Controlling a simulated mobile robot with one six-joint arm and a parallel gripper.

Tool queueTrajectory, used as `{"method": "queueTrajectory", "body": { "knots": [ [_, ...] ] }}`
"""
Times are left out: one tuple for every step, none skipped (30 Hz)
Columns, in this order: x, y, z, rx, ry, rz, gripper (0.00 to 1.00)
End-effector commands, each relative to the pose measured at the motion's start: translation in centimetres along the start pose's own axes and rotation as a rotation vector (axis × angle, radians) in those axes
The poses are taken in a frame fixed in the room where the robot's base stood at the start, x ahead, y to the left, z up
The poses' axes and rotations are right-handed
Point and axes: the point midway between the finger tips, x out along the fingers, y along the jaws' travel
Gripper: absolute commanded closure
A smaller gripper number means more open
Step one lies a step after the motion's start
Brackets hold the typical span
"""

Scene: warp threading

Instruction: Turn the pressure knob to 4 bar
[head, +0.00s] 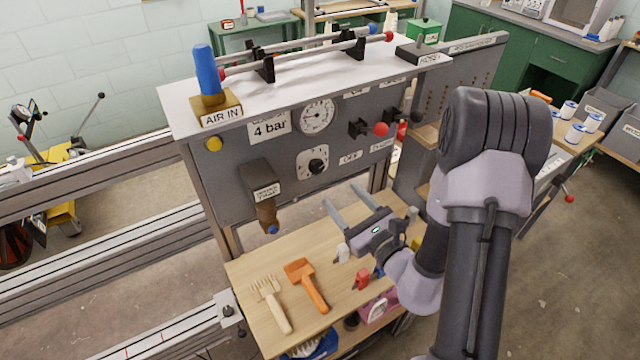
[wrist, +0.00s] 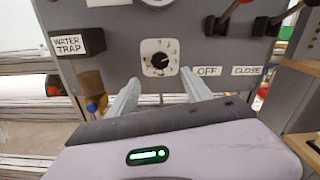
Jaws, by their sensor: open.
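The pressure knob (head: 315,165) is a black dial on a white square scale plate on the grey panel, below the round pressure gauge (head: 317,117). A "4 bar" label (head: 270,126) is beside the gauge. In the wrist view the knob (wrist: 160,60) shows just beyond and between the fingers, with digits around it. I cannot read its setting for sure. The gauge is mostly cut off at the top of that view. My gripper (head: 347,202) is open and empty, in front of and below the knob, pointing at the panel. Its fingers (wrist: 160,93) do not appear to touch the knob.
Red-knobbed levers (head: 380,129) stick out right of the knob, above OFF and CLOSE labels. The water trap (head: 262,188) protrudes at lower left.

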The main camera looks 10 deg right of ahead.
Motion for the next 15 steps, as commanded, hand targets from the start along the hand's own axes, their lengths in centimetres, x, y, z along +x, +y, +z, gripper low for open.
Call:
{"method": "queueTrajectory", "body": {
  "knots": [
    [1.6,0.2,0.4,0.0,-0.002,0.007,0.42],
    [2.5,0.2,0.5,0.0,-0.003,0.007,0.42],
    [3.8,0.1,0.5,0.0,-0.003,0.007,0.42],
    [4.6,0.1,0.6,0.0,-0.002,0.007,0.42],
    [5.4,0.1,0.6,0.0,-0.003,0.006,0.42],
    [6.5,0.1,0.5,0.0,-0.002,0.006,0.42],
    [7.1,0.1,0.5,0.001,-0.001,0.005,0.42],
    [7.8,0.1,0.5,0.002,-0.001,0.005,0.42],
    [8.5,0.1,0.4,0.002,-0.001,0.004,0.42],
    [9.0,0.1,0.4,0.002,0.0,0.004,0.42],
    [9.3,0.1,0.4,0.002,0.0,0.004,0.42],
    [9.8,0.1,0.4,0.001,0.0,0.004,0.42],
    [10.0,0.1,0.4,0.003,0.0,0.004,0.42],
    [10.2,0.1,0.4,0.003,0.0,0.003,0.42],
    [10.4,0.0,0.4,0.003,0.001,0.002,0.42]
  ]
}}
